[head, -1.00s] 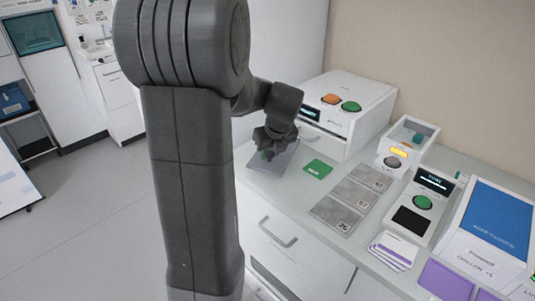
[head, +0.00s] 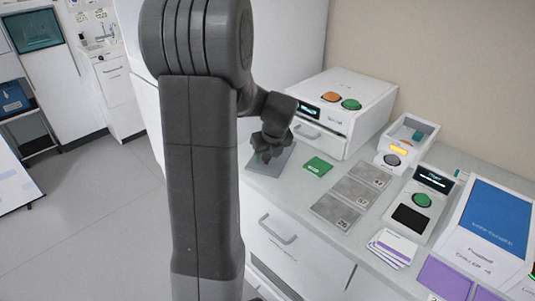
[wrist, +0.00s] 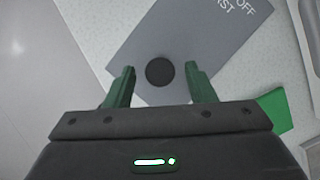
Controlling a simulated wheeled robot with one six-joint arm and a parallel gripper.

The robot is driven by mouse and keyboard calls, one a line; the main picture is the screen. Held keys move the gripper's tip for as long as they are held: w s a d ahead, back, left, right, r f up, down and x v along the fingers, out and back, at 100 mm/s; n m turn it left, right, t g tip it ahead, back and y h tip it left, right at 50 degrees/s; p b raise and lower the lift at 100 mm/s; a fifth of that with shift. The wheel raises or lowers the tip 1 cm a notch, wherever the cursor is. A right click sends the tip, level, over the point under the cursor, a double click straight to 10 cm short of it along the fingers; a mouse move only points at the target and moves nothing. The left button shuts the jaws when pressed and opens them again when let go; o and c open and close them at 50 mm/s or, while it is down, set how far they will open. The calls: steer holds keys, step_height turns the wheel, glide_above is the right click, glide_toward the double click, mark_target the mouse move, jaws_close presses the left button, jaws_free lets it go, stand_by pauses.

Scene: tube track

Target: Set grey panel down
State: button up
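The grey panel (wrist: 185,40) lies flat on the pale counter, with light lettering along one edge and a dark round knob (wrist: 159,71) on it. In the head view the panel (head: 283,157) is at the counter's left end, partly hidden by my gripper (head: 266,156). In the wrist view my gripper (wrist: 160,86) is open, its two green fingers apart on either side of the knob with gaps to it. Nothing is held between them. The height of the fingertips above the panel is hard to tell.
A green card (head: 318,166) lies right of the panel. Numbered grey plates (head: 337,211) lie beyond it. A white box with orange and green buttons (head: 345,100) stands behind. The counter's front edge is close to the panel.

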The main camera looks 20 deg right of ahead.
steer(key=shift+r, duration=0.1)
steer(key=v, duration=1.2)
